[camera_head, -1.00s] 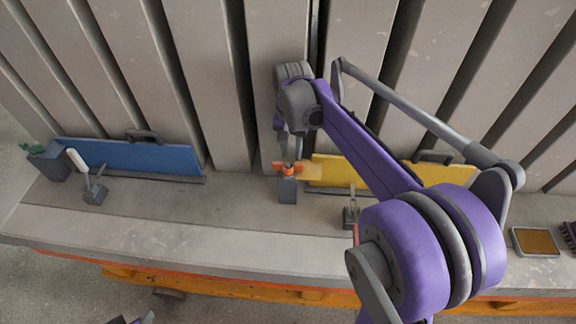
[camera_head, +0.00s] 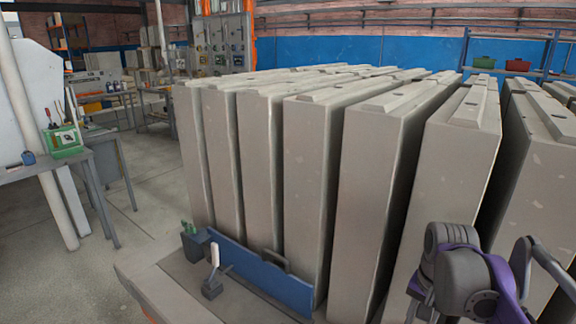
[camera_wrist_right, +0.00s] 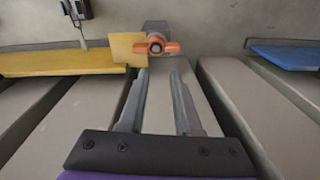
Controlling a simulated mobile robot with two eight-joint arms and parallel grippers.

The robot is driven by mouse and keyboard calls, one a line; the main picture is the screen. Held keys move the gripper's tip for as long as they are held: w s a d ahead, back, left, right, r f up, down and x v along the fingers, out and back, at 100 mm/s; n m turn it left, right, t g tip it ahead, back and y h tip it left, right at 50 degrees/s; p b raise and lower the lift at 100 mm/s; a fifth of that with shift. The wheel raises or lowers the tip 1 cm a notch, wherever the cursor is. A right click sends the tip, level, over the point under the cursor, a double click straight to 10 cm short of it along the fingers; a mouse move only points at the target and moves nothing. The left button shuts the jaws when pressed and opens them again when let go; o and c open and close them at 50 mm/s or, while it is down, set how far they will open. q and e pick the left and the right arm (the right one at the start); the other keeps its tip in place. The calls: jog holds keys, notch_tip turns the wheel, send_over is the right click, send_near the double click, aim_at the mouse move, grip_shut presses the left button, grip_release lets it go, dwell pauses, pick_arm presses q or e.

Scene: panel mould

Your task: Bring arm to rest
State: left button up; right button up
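My right gripper (camera_wrist_right: 161,72) is open in the right wrist view, its two fingers apart with nothing between them. Just beyond the fingertips is an orange winged clamp (camera_wrist_right: 157,45) on a grey block. A small yellow plate (camera_wrist_right: 124,48) lies beside the clamp. In the head view my right arm shows at the lower right, in front of the concrete panels; its fingers are partly cut off by the lower edge. My left gripper is not in view.
Tall concrete panels (camera_head: 309,180) stand in a row. A blue board (camera_head: 262,275), a white-handled lever clamp (camera_head: 213,272) and a dark box (camera_head: 195,245) sit at their foot. A yellow board (camera_wrist_right: 60,62) shows in the wrist view. Open floor lies to the left.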

jog(key=s+a+f+n+t, duration=0.4)
jog(key=s+a+f+n, duration=0.5)
jog(key=s+a+f, duration=0.3)
jog(key=shift+s+f+t, duration=0.4)
jog(key=shift+s+f, duration=0.55)
jog(key=shift+s, duration=0.05)
